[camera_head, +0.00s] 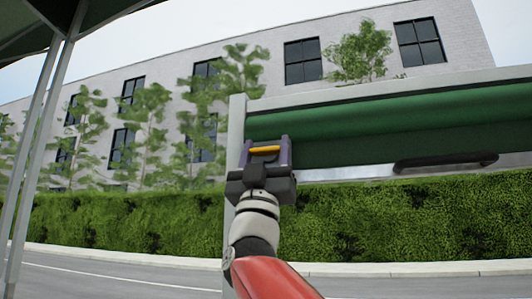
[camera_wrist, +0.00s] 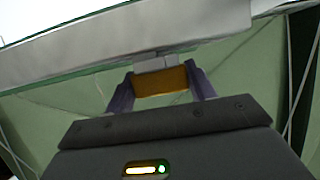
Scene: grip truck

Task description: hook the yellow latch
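The yellow latch (camera_head: 264,149) sits near the left end of the truck's green side, beside the pale corner post. In the wrist view the yellow latch (camera_wrist: 160,81) hangs below a pale grey rail on a small grey mount. My gripper (camera_head: 267,152) is at the latch, its two purple fingers wide apart with one at each end of it. In the wrist view my gripper (camera_wrist: 160,84) shows the latch filling most of the gap between the fingertips. Whether the fingers press on it is not clear. Any catch behind the latch is hidden.
The pale corner post (camera_head: 237,135) stands just left of my gripper. A dark handle (camera_head: 445,162) lies along the lower rail at right. A green hedge (camera_head: 120,220) and a road (camera_head: 110,275) lie beyond. The space left of the post is open.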

